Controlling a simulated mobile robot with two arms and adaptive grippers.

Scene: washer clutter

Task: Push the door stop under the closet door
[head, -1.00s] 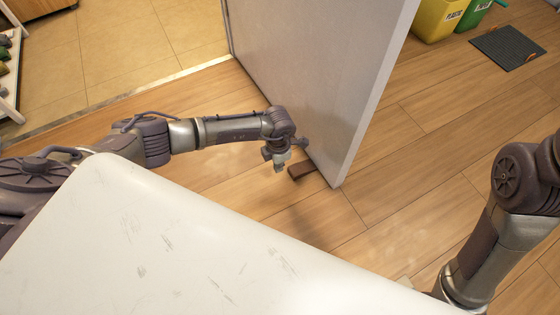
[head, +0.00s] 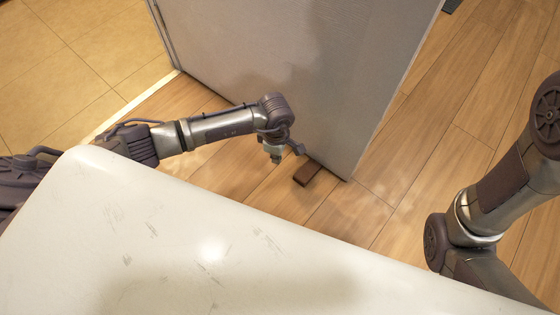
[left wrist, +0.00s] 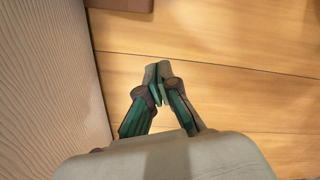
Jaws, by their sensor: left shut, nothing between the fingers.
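The closet door (head: 290,75) is a grey panel standing open; its wood-grained face fills the left of the left wrist view (left wrist: 45,70). The door stop (head: 307,173), a small brown block, lies on the floor by the door's bottom edge near its free end. In the left wrist view the door stop (left wrist: 120,4) is cut off at the top edge. My left gripper (head: 275,158) is shut and empty, low beside the door and just left of the stop, apart from it. Its fingertips (left wrist: 158,85) meet above bare floor. My right gripper is out of view.
Wood plank floor (head: 440,150) is clear to the right of the door. Beige tiles (head: 70,50) lie beyond a pale threshold strip (head: 135,105) at the left.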

